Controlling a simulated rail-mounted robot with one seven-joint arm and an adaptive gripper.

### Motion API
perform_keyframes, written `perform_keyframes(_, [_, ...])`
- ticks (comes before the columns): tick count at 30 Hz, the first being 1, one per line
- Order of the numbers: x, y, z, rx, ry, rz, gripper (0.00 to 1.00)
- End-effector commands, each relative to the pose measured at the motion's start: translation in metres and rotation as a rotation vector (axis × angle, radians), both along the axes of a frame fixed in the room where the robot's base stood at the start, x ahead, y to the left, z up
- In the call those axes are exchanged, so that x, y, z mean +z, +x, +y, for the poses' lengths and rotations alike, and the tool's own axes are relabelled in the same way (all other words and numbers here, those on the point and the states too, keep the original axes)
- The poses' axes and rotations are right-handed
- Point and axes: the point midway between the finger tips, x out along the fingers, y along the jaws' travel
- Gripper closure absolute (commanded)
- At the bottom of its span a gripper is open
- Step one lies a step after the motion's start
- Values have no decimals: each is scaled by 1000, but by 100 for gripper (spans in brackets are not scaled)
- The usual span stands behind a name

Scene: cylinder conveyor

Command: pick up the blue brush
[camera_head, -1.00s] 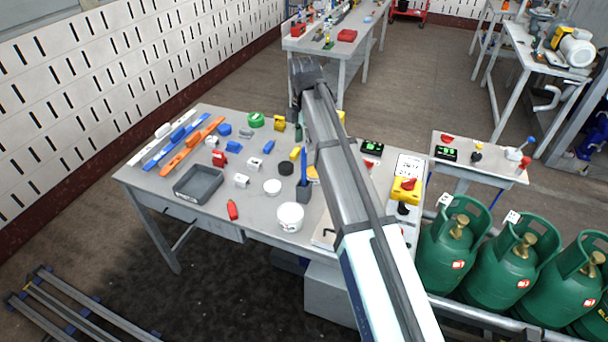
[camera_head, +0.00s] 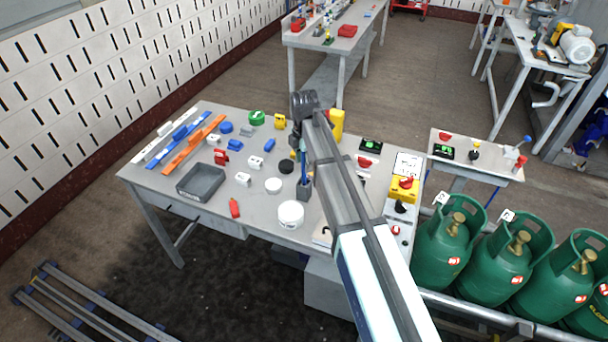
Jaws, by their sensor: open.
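A slim blue upright item, which looks like the blue brush (camera_head: 304,168), stands in a small dark holder (camera_head: 303,191) near the middle of the workbench. Its lower end is hidden in the holder. My gripper (camera_head: 295,148) points down from the end of my arm, just behind and left of the blue item's top in the picture. It is open and looks empty; its fingers are small and dark. I cannot tell the exact gap between the fingers and the blue item.
The workbench (camera_head: 150,178) carries a grey tray (camera_head: 201,181), a white tub (camera_head: 290,214), a white round lid (camera_head: 273,186), a red bottle (camera_head: 235,208) and several small coloured parts. A yellow block (camera_head: 337,124) stands right of my wrist. Green gas cylinders (camera_head: 452,240) stand at the right.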

Motion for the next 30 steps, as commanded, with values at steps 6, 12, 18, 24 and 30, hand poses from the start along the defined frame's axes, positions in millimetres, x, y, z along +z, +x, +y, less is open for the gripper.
perform_keyframes(6, [-1,0,0,0,0,0,52])
perform_keyframes(12, [-1,0,0,0,0,0,100])
perform_keyframes(18, [-1,0,0,0,0,0,100])
perform_keyframes(24, [0,0,0,0,0,0,100])
perform_keyframes(30, [10,1,0,0,1,-1,100])
